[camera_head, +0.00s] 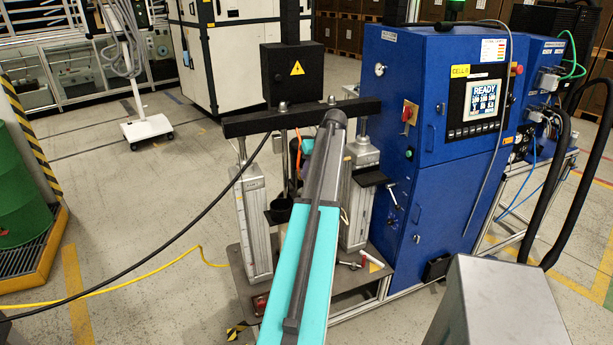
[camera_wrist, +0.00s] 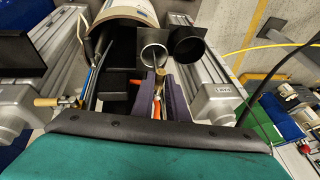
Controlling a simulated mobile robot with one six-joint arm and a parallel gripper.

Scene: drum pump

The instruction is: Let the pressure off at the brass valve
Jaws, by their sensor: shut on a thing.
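My gripper (camera_wrist: 159,84) points down between the two grey columns of the pump frame. Its dark fingers are closed together in the wrist view, with an orange part (camera_wrist: 157,107) between them. A small brass-coloured piece (camera_wrist: 160,75) shows at the fingertips, beside a thin silver ring; I cannot tell whether it is the brass valve or whether the fingers touch it. Another brass-coloured fitting (camera_wrist: 45,102) is at the left, apart from the fingers. In the head view my arm hides the gripper's tips and most of the space between the columns.
The left column (camera_head: 254,225) and right column (camera_head: 357,208) stand close on both sides, under a dark crossbar (camera_head: 250,124). A blue cabinet (camera_head: 440,120) is at the right. A yellow hose (camera_head: 150,270) crosses the floor.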

